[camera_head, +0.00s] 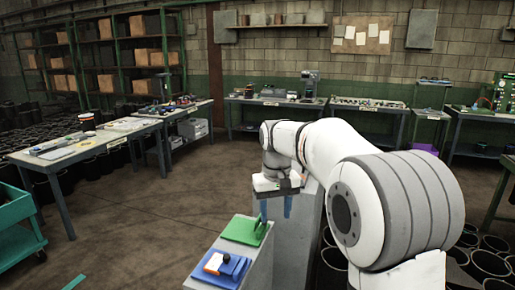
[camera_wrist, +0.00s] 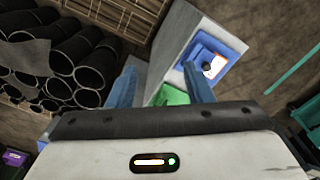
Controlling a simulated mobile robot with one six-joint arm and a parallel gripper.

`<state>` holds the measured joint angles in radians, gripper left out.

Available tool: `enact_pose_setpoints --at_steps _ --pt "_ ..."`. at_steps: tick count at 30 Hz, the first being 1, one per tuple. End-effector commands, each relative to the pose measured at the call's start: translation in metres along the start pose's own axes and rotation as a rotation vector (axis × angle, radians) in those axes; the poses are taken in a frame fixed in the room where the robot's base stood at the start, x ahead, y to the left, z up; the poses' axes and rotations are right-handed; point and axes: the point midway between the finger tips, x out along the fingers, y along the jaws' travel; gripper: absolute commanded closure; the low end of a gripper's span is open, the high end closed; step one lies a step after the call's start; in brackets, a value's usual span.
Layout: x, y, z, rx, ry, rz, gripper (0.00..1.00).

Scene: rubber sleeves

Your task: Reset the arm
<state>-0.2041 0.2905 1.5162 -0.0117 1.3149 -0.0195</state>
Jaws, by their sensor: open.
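My white arm reaches forward from the right in the head view. My gripper (camera_head: 276,207) hangs at its end with blue fingers pointing down, above the grey stand near the green tray. In the wrist view my gripper (camera_wrist: 158,88) shows its two blue fingers spread apart, with nothing between them. A green tray (camera_head: 243,230) and a blue tray (camera_head: 227,268) lie on the stand (camera_head: 262,272). A white and orange item rests on the blue tray. The blue tray (camera_wrist: 226,54) and part of the green tray (camera_wrist: 172,97) also show in the wrist view.
A taller grey block (camera_head: 300,235) stands right beside the trays. Black rubber sleeves (camera_head: 488,262) lie at the lower right. Workbenches with tools (camera_head: 85,146) line the left and back. A green cart (camera_head: 18,225) stands at the left edge. The middle floor is clear.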

Motion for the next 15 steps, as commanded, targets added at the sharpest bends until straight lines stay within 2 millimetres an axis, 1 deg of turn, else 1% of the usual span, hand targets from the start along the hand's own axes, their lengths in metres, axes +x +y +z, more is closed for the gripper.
enact_pose_setpoints --at_steps 1,4,7,8,9,11,12,14,15 --pt "-0.007 0.007 0.022 0.017 0.021 0.000 0.54" --pt "-0.014 0.019 0.060 0.046 0.059 0.002 0.54" --pt "-0.016 0.028 0.100 0.076 0.097 0.004 0.54" --pt "-0.015 0.030 0.112 0.085 0.108 0.005 0.54" --pt "-0.014 0.033 0.128 0.097 0.124 0.006 0.54" --pt "-0.011 0.036 0.153 0.114 0.146 0.008 0.54" --pt "-0.007 0.038 0.169 0.126 0.162 0.010 0.54" --pt "-0.001 0.039 0.193 0.143 0.184 0.013 0.54" --pt "0.004 0.040 0.209 0.155 0.198 0.015 0.54"
